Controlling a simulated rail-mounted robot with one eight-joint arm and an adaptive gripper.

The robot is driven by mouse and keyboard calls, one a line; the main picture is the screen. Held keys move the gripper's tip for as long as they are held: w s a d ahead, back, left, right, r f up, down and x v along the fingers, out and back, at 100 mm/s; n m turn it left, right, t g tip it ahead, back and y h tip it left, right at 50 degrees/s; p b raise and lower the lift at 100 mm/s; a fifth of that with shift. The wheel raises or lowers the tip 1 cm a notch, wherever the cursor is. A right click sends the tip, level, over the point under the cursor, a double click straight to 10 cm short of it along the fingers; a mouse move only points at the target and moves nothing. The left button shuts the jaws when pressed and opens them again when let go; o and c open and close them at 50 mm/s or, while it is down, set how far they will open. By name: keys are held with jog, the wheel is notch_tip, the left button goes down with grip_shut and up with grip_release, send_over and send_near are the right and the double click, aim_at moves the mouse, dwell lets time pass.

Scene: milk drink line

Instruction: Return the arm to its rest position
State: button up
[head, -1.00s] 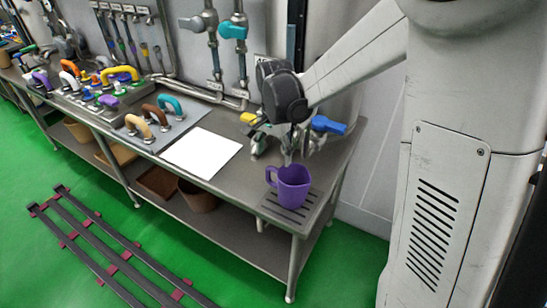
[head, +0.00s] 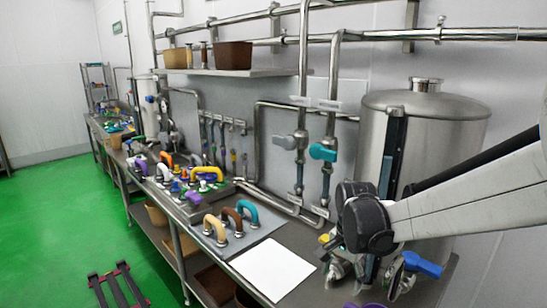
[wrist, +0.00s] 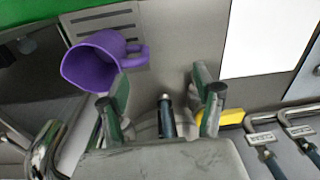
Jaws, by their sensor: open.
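My gripper (wrist: 160,85) is open and empty in the wrist view, its two fingers apart. In the head view my arm comes in from the right and its wrist hangs over the near end of the steel bench, where the fingers are hard to make out. A purple mug (wrist: 88,68) shows at the left in the wrist view, beside the left finger and apart from it. In the head view only a sliver of the mug shows at the bottom edge.
A white sheet (head: 273,268) lies on the bench, with a panel of arched handles (head: 247,209) beyond it. A teal-handled valve (head: 323,152) and pipes line the wall. A large steel tank (head: 425,150) stands behind my arm. Green floor is open at left.

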jog(key=s+d+r+n+t+b, duration=0.1)
jog(key=s+r+n+t+b, duration=0.1)
jog(key=s, duration=0.8)
jog(key=s+d+r+n+t+b, duration=0.1)
jog(key=s+r+n+t, duration=0.3)
jog(key=s, duration=0.6)
jog(key=n+b, duration=0.1)
jog(key=n, duration=0.1)
jog(key=shift+d+r+n+t, duration=0.15)
jog(key=shift+n+t, duration=0.15)
